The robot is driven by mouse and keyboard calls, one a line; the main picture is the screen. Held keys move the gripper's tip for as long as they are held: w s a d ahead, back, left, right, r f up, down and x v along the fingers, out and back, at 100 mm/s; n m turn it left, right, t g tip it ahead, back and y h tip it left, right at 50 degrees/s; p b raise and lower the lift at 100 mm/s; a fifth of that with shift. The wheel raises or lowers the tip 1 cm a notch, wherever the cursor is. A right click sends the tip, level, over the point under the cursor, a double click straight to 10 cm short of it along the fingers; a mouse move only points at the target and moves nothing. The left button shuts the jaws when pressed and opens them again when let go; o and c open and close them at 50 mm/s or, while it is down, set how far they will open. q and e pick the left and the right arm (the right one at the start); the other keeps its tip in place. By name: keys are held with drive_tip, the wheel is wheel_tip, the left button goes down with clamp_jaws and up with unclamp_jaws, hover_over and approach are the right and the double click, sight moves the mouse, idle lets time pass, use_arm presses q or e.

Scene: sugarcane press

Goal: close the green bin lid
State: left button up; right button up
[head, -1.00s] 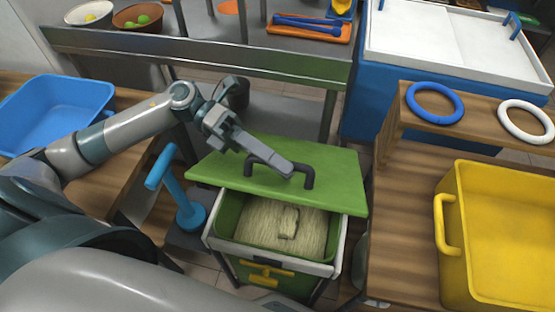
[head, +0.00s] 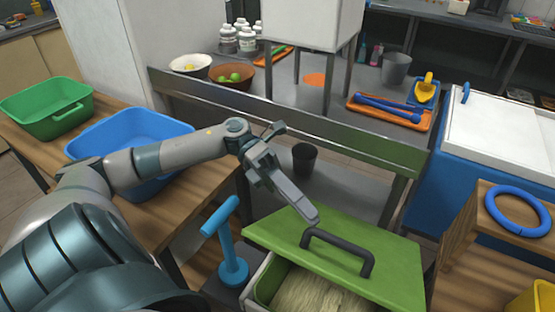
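The green lid (head: 390,272) lies over the back part of the bin (head: 258,290), offset so that the front of the opening is uncovered. Pale fibrous stuff (head: 318,295) shows inside. The bin's lower front is cut off by the picture edge. A dark handle (head: 338,246) stands on the lid. My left gripper (head: 313,217) points down to the right, its tip just behind the handle's left end. Its fingers look together with nothing between them; whether the tip touches the handle or lid is unclear. My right gripper is not in view.
A blue press-like tool (head: 232,268) stands left of the bin. A metal table (head: 300,115) with bowls and an orange tray is behind. Green (head: 45,110) and blue (head: 165,125) tubs sit at left. A wooden stand with a blue ring (head: 517,212) is at right.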

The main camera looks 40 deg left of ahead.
use_arm(q)
drive_tip(key=v, duration=0.8)
drive_tip(key=shift+a+b, duration=0.35)
drive_tip(key=shift+b, duration=0.1)
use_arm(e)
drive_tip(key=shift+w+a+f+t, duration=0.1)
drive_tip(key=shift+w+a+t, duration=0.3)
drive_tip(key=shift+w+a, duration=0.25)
use_arm(q)
drive_tip(key=shift+w+r, duration=0.1)
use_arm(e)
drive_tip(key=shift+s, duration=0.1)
use_arm(q)
drive_tip(key=shift+c, duration=0.4)
